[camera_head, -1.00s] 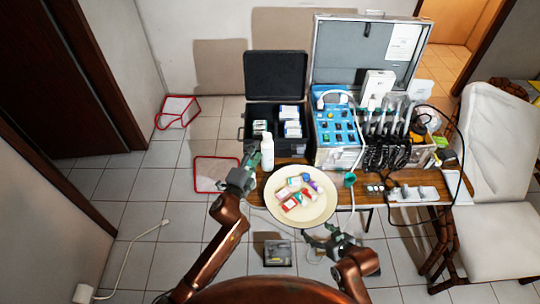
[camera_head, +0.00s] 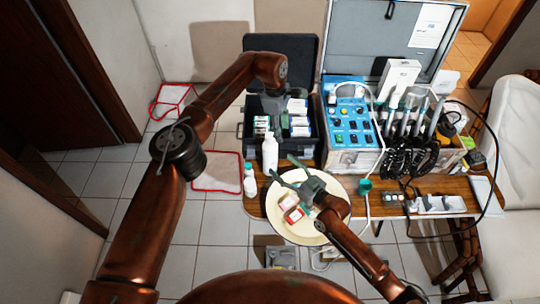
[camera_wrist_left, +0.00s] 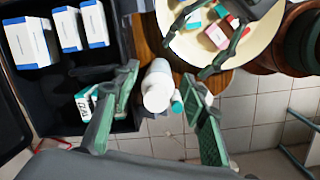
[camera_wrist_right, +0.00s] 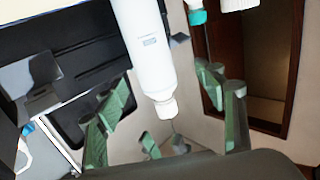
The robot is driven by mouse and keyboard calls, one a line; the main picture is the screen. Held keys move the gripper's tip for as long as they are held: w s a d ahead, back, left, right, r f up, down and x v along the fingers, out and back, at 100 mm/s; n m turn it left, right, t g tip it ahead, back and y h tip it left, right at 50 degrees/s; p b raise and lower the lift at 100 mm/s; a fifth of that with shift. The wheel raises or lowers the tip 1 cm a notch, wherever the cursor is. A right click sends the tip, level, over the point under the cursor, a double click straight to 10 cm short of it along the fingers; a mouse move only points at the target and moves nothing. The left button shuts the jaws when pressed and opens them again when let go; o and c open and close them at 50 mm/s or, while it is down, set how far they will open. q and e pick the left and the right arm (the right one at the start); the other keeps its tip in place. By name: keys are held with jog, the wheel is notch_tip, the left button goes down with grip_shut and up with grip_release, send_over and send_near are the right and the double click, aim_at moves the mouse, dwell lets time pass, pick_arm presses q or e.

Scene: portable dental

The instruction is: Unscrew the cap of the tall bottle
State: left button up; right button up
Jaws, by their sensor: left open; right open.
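The tall bottle (camera_head: 270,154) is white and stands upright at the left end of the wooden table. My left gripper (camera_head: 272,106) is above and behind it, open. In the left wrist view the bottle (camera_wrist_left: 158,86) shows from above, between the spread fingers (camera_wrist_left: 160,112). My right gripper (camera_head: 281,177) is open over the plate, just right of the bottle. In the right wrist view the bottle (camera_wrist_right: 148,48) appears upside down, its narrow white top (camera_wrist_right: 166,107) between the open fingers (camera_wrist_right: 166,108). I see no contact by either gripper.
A small white bottle (camera_head: 249,181) with a teal part stands left of the tall one. A cream plate (camera_head: 290,232) with small packs lies under my right gripper. The black case (camera_head: 310,147) with boxes stands behind, the dental unit (camera_head: 352,158) to the right.

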aim_at(275, 155)
pick_arm(q)
jog(key=shift+y, duration=0.7)
jog(key=a+r, duration=0.1)
jog(key=a, duration=0.1)
jog(key=w+a+r, duration=0.1)
jog(key=shift+w+a+r, duration=0.1)
jog(key=shift+a+r, duration=0.3)
pick_arm(e)
jog(key=shift+w, duration=0.8)
pick_arm(q)
jog(key=shift+a+r, duration=0.25)
jog(key=shift+r, duration=0.05)
pick_arm(e)
jog(key=shift+w+a+r, duration=0.15)
jog(key=shift+w+r, duration=0.05)
jog(key=shift+w, duration=0.05)
jog(key=x, duration=0.7)
jog(key=shift+w+r, duration=0.1)
pick_arm(q)
jog(key=shift+d, duration=0.1)
pick_arm(e)
grip_shut()
jog(key=shift+c, duration=0.2)
grip_release()
